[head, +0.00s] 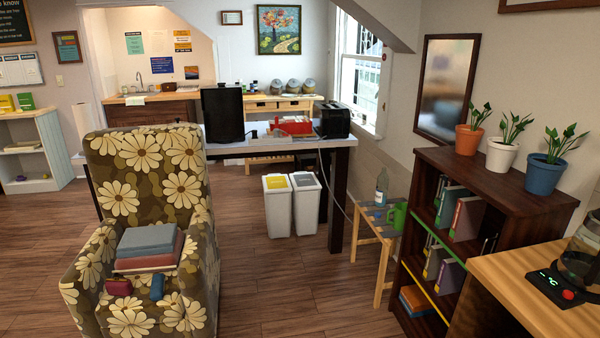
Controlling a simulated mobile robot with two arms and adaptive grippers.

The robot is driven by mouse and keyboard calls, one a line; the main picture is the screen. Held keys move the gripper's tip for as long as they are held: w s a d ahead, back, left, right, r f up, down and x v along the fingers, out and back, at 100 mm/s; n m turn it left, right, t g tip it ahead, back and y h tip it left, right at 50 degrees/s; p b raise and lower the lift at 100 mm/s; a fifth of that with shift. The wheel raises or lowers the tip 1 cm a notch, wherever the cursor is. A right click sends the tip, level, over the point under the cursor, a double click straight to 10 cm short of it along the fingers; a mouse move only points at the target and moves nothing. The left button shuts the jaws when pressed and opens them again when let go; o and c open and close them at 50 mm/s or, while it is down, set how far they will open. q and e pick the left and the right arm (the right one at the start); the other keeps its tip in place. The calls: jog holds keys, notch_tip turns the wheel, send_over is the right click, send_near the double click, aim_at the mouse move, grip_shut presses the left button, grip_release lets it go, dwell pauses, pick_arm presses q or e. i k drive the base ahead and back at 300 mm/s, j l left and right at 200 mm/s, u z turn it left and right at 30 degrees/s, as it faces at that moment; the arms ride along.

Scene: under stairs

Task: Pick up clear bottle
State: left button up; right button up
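A clear bottle (381,187) stands upright on a small wooden stool (363,233) in the right middle of the head view. A green mug (397,216) stands close to it on the same stool, to its right and nearer. Neither of my grippers is in the head view, and nothing is seen touching the bottle.
A dark bookshelf (468,195) stands right of the stool and partly blocks it. A table (337,145) and two white bins (277,207) are behind and left. A flowered armchair (102,251) is at left. Wooden floor (293,290) is free between armchair and stool.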

aim_at(382, 181)
jog(key=i, duration=1.7)
jog(key=i+z, duration=0.15)
jog(key=i, duration=0.4)
jog(key=i+j+z, duration=0.1)
jog(key=i, duration=0.45)
jog(key=i+j+z, duration=0.15)
jog(key=i, duration=0.4)
